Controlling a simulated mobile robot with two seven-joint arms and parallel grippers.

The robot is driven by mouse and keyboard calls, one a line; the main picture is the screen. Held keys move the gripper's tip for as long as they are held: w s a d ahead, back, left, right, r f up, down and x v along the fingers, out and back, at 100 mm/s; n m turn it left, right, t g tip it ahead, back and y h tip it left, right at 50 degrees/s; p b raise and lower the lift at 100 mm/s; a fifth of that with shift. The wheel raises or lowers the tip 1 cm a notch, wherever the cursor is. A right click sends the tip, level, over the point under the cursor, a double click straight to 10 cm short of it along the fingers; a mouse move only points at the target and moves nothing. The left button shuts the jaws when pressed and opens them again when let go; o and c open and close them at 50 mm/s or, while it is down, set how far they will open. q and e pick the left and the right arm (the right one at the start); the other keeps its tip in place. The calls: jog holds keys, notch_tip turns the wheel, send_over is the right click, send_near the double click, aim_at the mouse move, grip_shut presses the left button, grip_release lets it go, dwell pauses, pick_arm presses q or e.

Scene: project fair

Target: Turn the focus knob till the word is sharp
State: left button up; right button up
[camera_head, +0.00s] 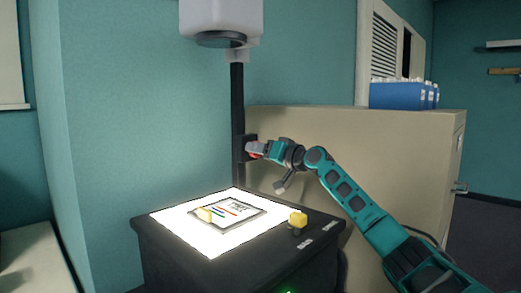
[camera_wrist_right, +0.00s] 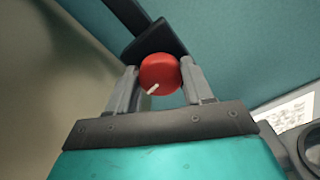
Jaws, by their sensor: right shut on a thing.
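The red focus knob (camera_wrist_right: 160,73) with a white pointer mark sits between the two fingers of my right gripper (camera_wrist_right: 158,85) in the wrist view. The mark points down and left there. The grey-white projector head (camera_head: 221,20) is at the top of the post. No projected word shows in either view. My left gripper is not in view.
Below the post stands a black cabinet (camera_head: 190,262) with a bright lit top (camera_head: 170,222). A beige cabinet (camera_head: 400,150) with a blue crate (camera_head: 400,96) stands behind my arm.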

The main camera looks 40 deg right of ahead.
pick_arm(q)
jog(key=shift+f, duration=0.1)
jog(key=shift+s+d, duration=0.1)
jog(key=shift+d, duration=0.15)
pick_arm(e)
jog(key=o, duration=1)
jog(key=shift+o, duration=0.2)
pick_arm(q)
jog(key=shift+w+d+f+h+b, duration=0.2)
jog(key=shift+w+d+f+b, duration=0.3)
jog(key=shift+b, duration=0.95)
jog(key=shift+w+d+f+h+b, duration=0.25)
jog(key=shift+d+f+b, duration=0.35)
jog(key=shift+b, duration=0.85)
pick_arm(e)
jog(key=s+d, duration=0.1)
jog(key=s, duration=1.1)
jog(key=shift+s, duration=0.4)
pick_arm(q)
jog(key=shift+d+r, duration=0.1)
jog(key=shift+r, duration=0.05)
